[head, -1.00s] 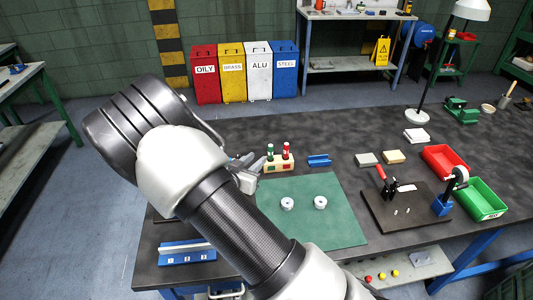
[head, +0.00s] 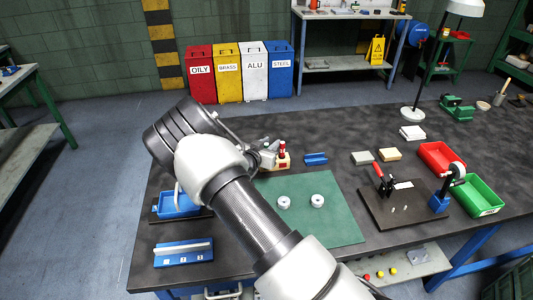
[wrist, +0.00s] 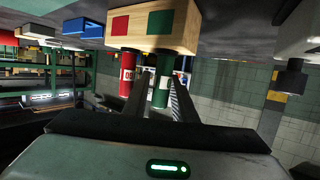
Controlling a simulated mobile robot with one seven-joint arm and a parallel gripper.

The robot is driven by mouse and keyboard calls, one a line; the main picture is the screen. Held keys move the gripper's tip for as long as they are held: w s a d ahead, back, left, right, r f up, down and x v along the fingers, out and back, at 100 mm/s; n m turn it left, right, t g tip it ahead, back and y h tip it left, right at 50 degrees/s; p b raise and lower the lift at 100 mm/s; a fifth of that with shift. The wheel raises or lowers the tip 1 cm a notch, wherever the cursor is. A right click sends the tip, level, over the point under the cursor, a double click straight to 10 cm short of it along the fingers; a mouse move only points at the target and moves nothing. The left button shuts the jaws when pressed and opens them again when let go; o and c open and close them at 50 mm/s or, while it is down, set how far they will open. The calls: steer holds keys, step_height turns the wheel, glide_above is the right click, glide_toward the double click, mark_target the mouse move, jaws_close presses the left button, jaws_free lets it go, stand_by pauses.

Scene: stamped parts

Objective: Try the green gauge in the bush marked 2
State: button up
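The wooden gauge block (head: 284,162) stands behind the green mat, with the red gauge (head: 281,148) showing above it. The green gauge is hidden by my gripper (head: 268,152) in the head view. In the wrist view the scene is upside down: the green gauge (wrist: 162,82) and the red gauge (wrist: 127,70) stand in the block (wrist: 150,42) by their matching colour squares. My gripper (wrist: 160,76) is open, its fingers on either side of the green gauge; I cannot tell whether they touch it. Two pale ring-shaped bushes (head: 284,202) (head: 317,201) lie on the mat, their marks unreadable.
The green mat (head: 335,228) is otherwise clear. A blue numbered rack (head: 183,252) and a blue tray (head: 180,206) lie left. A dark board with a red-handled clamp (head: 384,182), a red bin (head: 441,157) and a green bin (head: 478,197) stand right.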

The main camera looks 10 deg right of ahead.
steer(key=shift+w+d+f, duration=0.1)
steer(key=shift+w+d, duration=0.05)
steer(key=shift+w, duration=0.05)
jaws_close()
step_height(320, 180, up, 10)
steer(key=p, duration=0.1)
stand_by(0.4)
steer(key=c, duration=0.6)
jaws_free()
steer(key=shift+s, duration=0.1)
